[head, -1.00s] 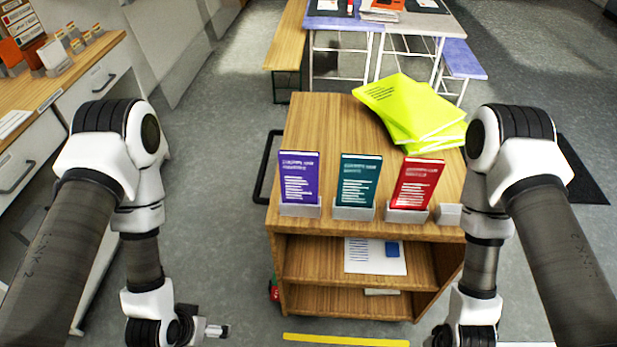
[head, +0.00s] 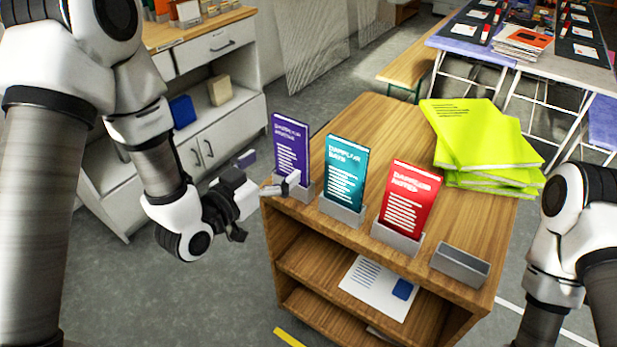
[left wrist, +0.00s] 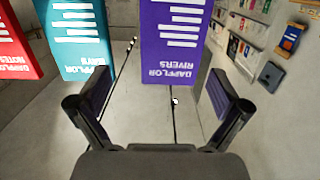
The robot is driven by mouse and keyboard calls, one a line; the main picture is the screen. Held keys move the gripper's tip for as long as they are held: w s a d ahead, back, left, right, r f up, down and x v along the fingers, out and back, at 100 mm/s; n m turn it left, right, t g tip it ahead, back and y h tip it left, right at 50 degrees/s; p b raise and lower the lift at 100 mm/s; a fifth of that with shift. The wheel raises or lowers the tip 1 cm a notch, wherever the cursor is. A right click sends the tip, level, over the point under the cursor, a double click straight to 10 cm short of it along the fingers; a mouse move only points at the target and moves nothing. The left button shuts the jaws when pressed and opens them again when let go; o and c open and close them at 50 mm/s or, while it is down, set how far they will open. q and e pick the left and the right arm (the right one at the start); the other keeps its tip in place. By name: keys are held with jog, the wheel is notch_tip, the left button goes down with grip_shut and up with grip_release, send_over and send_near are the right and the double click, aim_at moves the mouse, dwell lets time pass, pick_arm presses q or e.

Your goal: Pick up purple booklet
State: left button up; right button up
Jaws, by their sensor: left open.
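The purple booklet (head: 290,149) stands upright in a small grey holder at the left end of the wooden cart's top. It also shows in the left wrist view (left wrist: 172,40), upside down, ahead of the fingers and between their lines. My left gripper (head: 268,172) is open beside the booklet's left side in the head view, and part of the purple booklet's lower left edge is close to the fingertip. In the left wrist view the two fingers (left wrist: 160,100) are spread with nothing between them. My right gripper is out of view; only my right arm shows.
A teal booklet (head: 346,172) and a red booklet (head: 409,198) stand in holders to the right. An empty grey holder (head: 460,265) follows. Lime-green booklets (head: 480,140) lie stacked on the cart (head: 392,118). A white cabinet (head: 215,125) stands at left.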

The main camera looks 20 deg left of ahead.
aim_at(289, 138)
pick_arm(q)
jog(key=shift+t, duration=0.5)
jog(key=w, duration=0.2)
jog(key=w+r+p, duration=0.1)
jog(key=w, duration=0.2)
jog(key=w+d, duration=0.1)
jog(key=w, duration=0.2)
jog(key=shift+w+d+r, duration=0.1)
jog(key=shift+w+r, duration=0.05)
jog(key=shift+r, duration=0.15)
jog(key=shift+d, duration=0.1)
jog(key=c, duration=1.4)
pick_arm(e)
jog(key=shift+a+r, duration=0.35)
